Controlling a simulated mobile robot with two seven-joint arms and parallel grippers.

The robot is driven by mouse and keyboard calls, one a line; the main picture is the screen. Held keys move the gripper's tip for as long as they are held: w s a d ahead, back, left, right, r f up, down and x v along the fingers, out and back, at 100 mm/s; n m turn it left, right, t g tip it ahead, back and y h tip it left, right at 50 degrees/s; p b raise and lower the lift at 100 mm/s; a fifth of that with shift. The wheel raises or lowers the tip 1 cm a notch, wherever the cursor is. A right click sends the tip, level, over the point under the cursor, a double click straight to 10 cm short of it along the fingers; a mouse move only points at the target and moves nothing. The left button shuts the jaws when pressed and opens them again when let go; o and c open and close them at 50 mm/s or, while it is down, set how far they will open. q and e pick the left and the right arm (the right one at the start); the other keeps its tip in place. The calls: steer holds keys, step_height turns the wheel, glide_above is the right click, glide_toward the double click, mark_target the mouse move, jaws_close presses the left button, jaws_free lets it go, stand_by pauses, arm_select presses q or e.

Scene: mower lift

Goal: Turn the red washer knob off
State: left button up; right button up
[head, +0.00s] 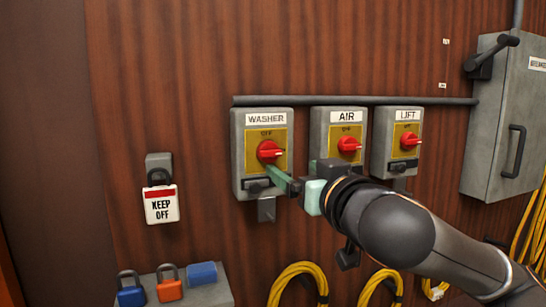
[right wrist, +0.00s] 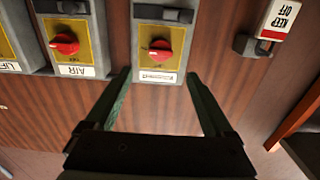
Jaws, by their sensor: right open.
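The red washer knob (head: 268,150) sits on a yellow plate on the grey box labelled WASHER, the leftmost of three switch boxes. Its pale tip points to the right, while the OFF mark is above it. The knob also shows, upside down, in the right wrist view (right wrist: 160,49). My right gripper (head: 293,171) is just below and right of the knob in the head view. In the right wrist view its green fingers (right wrist: 158,74) are spread wide, with nothing between them, and the knob lies ahead of them. My left gripper is not in view.
The AIR knob (head: 348,145) and LIFT knob (head: 409,140) are to the right under a grey conduit (head: 350,101). A KEEP OFF tag (head: 161,204) hangs at left. Padlocks (head: 168,282) sit on a grey shelf below. Yellow cables (head: 300,270) hang underneath.

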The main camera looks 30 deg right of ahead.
mark_target(272, 155)
steer(key=p+x, duration=0.2)
steer(key=x, duration=0.8)
steer(key=shift+w+r, duration=0.1)
steer(key=shift+w, duration=0.25)
steer(key=shift+w+d+p, duration=0.15)
steer(key=shift+w+p, duration=0.2)
steer(key=shift+w, duration=0.25)
steer(key=shift+c, duration=0.4)
steer(key=c, duration=1.2)
